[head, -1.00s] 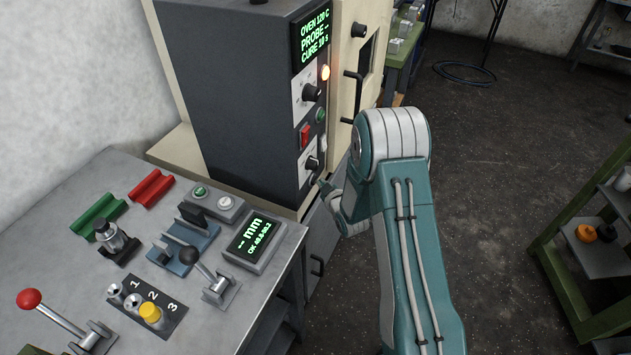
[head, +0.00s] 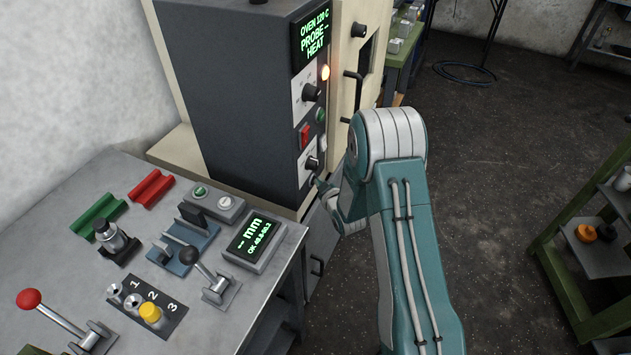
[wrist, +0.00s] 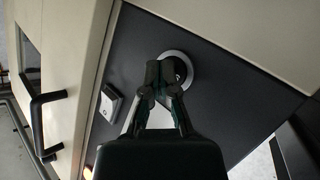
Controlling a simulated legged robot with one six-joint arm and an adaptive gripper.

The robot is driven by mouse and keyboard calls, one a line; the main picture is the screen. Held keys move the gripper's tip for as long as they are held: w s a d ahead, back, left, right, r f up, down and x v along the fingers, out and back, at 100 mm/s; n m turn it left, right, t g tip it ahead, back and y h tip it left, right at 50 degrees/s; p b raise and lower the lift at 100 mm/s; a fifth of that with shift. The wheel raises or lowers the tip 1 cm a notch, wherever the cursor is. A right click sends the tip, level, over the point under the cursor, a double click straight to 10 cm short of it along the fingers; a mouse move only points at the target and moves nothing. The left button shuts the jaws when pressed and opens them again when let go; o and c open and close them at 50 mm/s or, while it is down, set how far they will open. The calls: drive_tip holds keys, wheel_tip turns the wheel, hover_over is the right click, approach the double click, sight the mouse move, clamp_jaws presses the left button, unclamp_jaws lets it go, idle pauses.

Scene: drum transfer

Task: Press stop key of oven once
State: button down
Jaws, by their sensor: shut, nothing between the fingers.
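The oven's dark control cabinet (head: 245,90) stands at the top middle of the head view. Its panel carries a red key (head: 305,135), a green key (head: 320,115), a pale key (head: 322,142) and black knobs. No stop label is readable. My gripper (head: 321,184) is low at the panel, mostly hidden by my arm. In the wrist view my gripper (wrist: 160,72) is shut and empty, its tips overlapping a round dark control with a silver ring (wrist: 184,59). I cannot tell whether they touch. A square pale key (wrist: 110,102) shows to their left.
A black door handle (wrist: 37,125) is at left in the wrist view. A bench (head: 70,225) with levers and a gauge display stands left of my arm.

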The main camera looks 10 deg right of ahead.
drive_tip(key=shift+r, duration=0.1)
drive_tip(key=shift+s+d, duration=0.2)
drive_tip(key=shift+d, duration=0.15)
drive_tip(key=s+d, duration=0.3)
drive_tip(key=d, duration=0.2)
drive_tip(key=shift+s, duration=0.2)
idle(0.9)
